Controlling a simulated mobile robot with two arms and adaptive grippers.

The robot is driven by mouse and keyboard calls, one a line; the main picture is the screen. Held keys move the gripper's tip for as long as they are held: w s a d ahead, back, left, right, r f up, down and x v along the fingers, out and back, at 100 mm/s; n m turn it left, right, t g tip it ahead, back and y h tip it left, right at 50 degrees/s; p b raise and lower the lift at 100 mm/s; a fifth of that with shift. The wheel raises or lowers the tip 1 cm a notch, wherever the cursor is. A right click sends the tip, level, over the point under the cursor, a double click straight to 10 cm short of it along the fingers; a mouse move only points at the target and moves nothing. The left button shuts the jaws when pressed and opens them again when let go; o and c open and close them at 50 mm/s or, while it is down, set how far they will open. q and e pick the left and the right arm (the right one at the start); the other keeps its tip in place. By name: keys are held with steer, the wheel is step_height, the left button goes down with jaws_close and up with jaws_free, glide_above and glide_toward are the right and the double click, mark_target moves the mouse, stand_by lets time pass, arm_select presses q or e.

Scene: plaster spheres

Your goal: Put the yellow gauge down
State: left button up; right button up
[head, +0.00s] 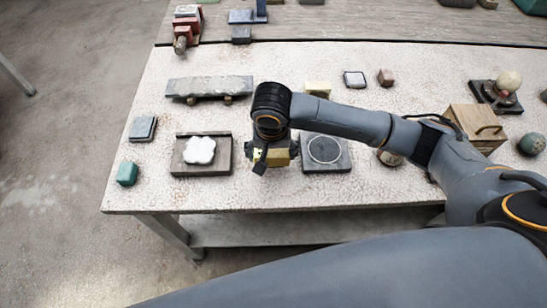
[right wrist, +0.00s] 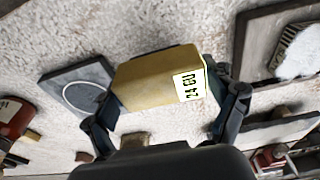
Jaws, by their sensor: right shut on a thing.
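The yellow gauge (right wrist: 150,82) is a yellow block with a white label carrying black characters on one end. My right gripper (right wrist: 168,103) is shut on it, with one dark finger on each side. In the head view the gauge (head: 278,158) shows below my right wrist, partly covered by the right gripper (head: 268,156). It is near the front of the speckled table (head: 330,190), between two slabs. I cannot tell whether its underside touches the table. My left gripper is not in view.
A tray with a white lobed piece (head: 200,151) is left of the gauge. A dark slab with a pale ring (head: 325,151) is close on its right. A wooden box (head: 476,124) stands at right.

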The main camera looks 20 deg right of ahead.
mark_target(274, 156)
steer(key=f, duration=0.2)
steer(key=f+p, duration=0.1)
steer(key=shift+w+d, duration=0.3)
steer(key=shift+d, duration=0.05)
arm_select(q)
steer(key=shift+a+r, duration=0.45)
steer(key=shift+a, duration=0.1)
arm_select(e)
steer(key=shift+a+f, duration=0.1)
steer(key=shift+f, duration=0.4)
steer(key=o, duration=0.9)
steer(key=shift+f, duration=0.15)
steer(key=shift+c, duration=0.2)
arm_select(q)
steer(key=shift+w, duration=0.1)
arm_select(e)
steer(key=r, duration=0.4)
steer(key=s+r, duration=0.1)
steer(key=r, duration=0.3)
steer(key=r+b, duration=0.1)
steer(key=r, duration=0.3)
steer(key=shift+s+a+r, duration=0.1)
steer(key=shift+s+a, duration=0.15)
steer(key=shift+s, duration=0.15)
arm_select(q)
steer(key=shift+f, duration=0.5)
arm_select(e)
steer(key=shift+s, duration=0.1)
